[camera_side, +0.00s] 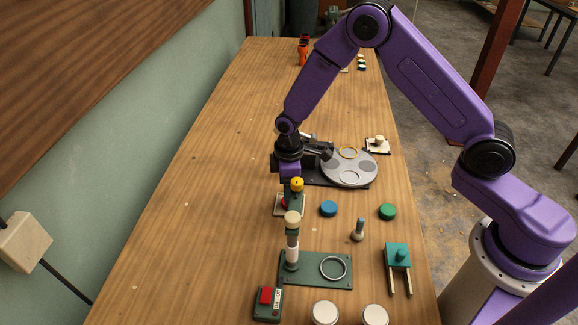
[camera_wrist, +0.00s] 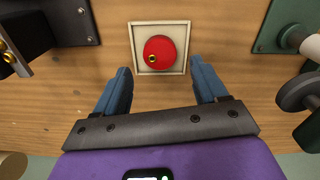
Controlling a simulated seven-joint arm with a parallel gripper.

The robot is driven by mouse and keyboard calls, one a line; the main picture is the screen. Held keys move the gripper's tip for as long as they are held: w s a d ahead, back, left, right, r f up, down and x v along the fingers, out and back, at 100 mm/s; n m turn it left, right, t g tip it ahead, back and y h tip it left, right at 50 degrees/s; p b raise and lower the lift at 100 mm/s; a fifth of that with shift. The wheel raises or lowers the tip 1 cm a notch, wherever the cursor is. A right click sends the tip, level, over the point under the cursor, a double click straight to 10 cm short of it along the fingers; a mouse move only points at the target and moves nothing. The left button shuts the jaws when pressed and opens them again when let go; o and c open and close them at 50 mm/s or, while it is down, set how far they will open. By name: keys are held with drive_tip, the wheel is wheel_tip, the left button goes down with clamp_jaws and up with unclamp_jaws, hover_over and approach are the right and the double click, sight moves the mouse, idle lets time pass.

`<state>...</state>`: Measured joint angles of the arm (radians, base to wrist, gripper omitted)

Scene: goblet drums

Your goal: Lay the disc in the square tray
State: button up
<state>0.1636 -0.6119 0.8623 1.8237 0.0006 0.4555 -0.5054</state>
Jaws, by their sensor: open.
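The red disc (camera_wrist: 160,50) lies inside the square tray (camera_wrist: 136,66) in the wrist view, with a small gold ring on its face. The cream rim of the tray shows all round it. My gripper (camera_wrist: 160,72) is open and empty, its two blue fingers apart on either side of the tray's near edge. In the side view, my gripper (camera_side: 291,196) is over the square tray (camera_side: 279,212), and only a sliver of the red disc (camera_side: 284,202) shows; the gripper hides the rest. The exact gap between fingers and disc cannot be told.
A grey round plate with circles (camera_side: 348,168) stands just behind. A blue disc (camera_side: 328,208) and a green disc (camera_side: 387,211) lie to the right. A green base (camera_side: 315,277) with a tall post (camera_side: 292,240) stands close in front. The table's left side is clear.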

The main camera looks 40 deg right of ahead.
wheel_tip(320, 180, up, 8)
idle(0.4)
drive_tip(key=s+d+r, duration=0.2)
drive_tip(key=s+r, duration=0.8)
drive_tip(key=s, duration=0.3)
drive_tip(key=s+d+r, duration=0.1)
drive_tip(key=s+d, duration=0.2)
drive_tip(key=s, duration=0.6)
drive_tip(key=s+d+r+n, duration=0.1)
drive_tip(key=s+d, duration=0.3)
drive_tip(key=s, duration=0.5)
drive_tip(key=shift+r+n, duration=0.3)
drive_tip(key=shift+r, duration=0.2)
